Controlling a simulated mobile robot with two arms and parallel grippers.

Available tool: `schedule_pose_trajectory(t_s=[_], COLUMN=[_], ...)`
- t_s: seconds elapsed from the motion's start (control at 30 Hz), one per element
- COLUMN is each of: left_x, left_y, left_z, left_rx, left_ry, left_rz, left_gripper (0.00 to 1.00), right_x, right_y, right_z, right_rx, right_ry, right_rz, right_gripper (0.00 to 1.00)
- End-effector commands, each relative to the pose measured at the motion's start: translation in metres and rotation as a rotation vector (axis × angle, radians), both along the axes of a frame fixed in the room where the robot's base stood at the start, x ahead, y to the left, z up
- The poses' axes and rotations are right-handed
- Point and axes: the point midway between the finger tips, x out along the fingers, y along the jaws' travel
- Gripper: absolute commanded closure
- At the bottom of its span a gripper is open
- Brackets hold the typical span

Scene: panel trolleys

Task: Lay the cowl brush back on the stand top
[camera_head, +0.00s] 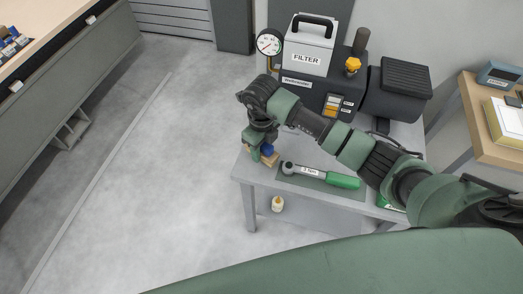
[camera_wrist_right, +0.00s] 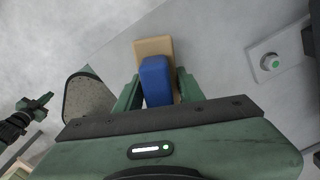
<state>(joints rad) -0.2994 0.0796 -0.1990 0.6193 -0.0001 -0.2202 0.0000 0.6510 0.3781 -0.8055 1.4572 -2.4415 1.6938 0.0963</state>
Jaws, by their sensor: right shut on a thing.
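The cowl brush (camera_wrist_right: 157,80) shows a blue block in front of a tan block in the right wrist view. My right gripper (camera_head: 262,152) is shut on it, with one green finger on each side of the blue part. In the head view the brush's tan part (camera_head: 271,161) shows just below the gripper, at the left end of the grey stand top (camera_head: 246,174). I cannot tell whether the brush touches the stand top. My left gripper is not seen in the head view.
A torque wrench (camera_head: 340,179) with a green handle lies on a dark mat beside the gripper. A filter unit (camera_head: 310,52) and gauge (camera_head: 269,42) stand at the back. A small bottle (camera_head: 277,205) is low by the front edge. A wooden table (camera_head: 479,110) is at right.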

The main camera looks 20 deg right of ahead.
Motion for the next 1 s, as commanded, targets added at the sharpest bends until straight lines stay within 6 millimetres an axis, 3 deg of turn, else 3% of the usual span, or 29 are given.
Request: schedule_pose_trajectory(t_s=[0.1,0.47,0.5,0.57,1.0], left_x=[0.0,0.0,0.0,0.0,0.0], left_y=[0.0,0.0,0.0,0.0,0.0], left_z=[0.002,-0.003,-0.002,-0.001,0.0], left_rx=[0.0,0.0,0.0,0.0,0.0], left_ry=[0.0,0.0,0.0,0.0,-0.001], left_rz=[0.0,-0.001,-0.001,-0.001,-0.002], left_gripper=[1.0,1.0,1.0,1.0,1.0], right_x=[0.0,0.0,0.0,0.0,0.001], right_y=[0.0,0.0,0.0,0.0,0.0], right_z=[-0.013,-0.018,-0.017,-0.017,-0.007], right_rx=[0.001,0.0,-0.001,-0.001,0.0], right_ry=[0.001,-0.001,-0.001,-0.001,-0.004], right_rz=[0.001,0.001,0.001,0.001,0.002], right_gripper=[1.0,1.0,0.54,0.4,0.4])
